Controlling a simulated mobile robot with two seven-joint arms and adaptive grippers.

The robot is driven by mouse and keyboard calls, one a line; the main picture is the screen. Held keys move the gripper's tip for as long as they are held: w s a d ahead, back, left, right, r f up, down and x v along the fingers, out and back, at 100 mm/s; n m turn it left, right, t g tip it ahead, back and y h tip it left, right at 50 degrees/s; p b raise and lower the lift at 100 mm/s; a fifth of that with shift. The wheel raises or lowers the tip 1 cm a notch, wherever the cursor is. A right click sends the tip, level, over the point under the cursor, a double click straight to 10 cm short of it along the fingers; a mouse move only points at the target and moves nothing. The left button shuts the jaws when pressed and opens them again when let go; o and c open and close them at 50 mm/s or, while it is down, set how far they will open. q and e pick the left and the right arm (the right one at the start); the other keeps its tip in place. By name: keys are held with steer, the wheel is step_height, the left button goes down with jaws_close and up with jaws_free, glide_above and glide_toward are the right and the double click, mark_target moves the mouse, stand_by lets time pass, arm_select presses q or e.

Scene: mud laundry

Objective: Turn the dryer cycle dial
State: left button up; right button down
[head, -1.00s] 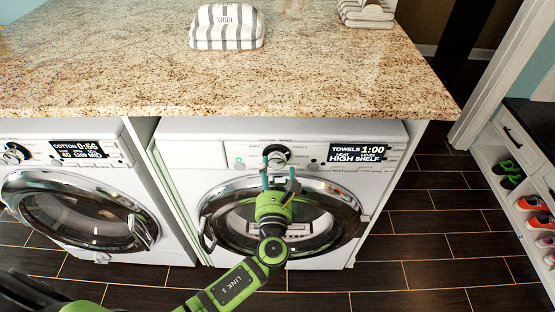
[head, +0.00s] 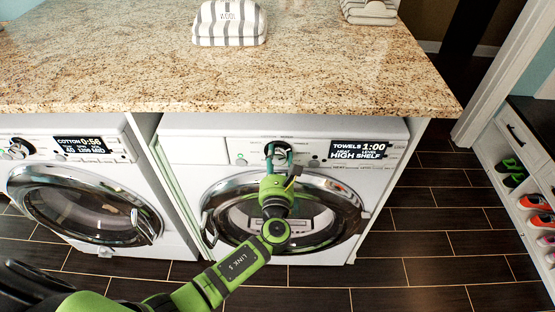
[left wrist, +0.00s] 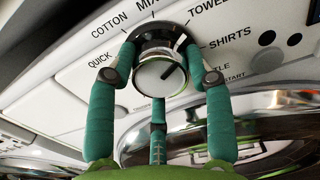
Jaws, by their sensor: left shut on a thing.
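The dryer (head: 178,150) is the right-hand white machine; its display (head: 358,151) reads TOWELS 1:00. Its cycle dial (head: 277,146) is a round knob with a dark base on the front panel. In the left wrist view the dial (left wrist: 160,78) has a silver face, and its dark mark points up and right. Labels QUICK, COTTON, MIX, TOWELS and SHIRTS ring it. My left gripper (head: 278,158) is shut on the dial, with green fingers on its left and right sides and a third finger below. My right gripper is not in view.
A second white machine (head: 90,200) stands at left with its own dial. A granite counter (head: 200,85) overhangs both, with folded striped towels (head: 228,24) on top. The round dryer door (head: 345,205) lies under my gripper. A shoe shelf (head: 515,150) is at right; dark floor is clear between.

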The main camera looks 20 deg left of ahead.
arm_select(q)
steer(key=shift+f, duration=0.35)
stand_by(0.3)
steer(key=shift+s+n+b, duration=0.1)
steer(key=shift+n+b, duration=0.3)
steer(key=shift+d+f+n+b, duration=0.1)
steer(key=shift+f+n+b, duration=0.1)
steer(key=shift+n+b, duration=0.65)
steer(key=n+b, duration=0.3)
steer(key=n, duration=0.2)
steer(key=shift+n+b, duration=0.25)
steer(key=shift+b, duration=0.15)
steer(key=n+b, duration=0.3)
steer(key=n, duration=0.2)
steer(key=shift+d, duration=0.1)
steer(key=shift+r+n+b, duration=0.2)
steer(key=shift+n+b, duration=0.65)
steer(key=shift+n, duration=0.45)
steer(key=shift+r, duration=0.1)
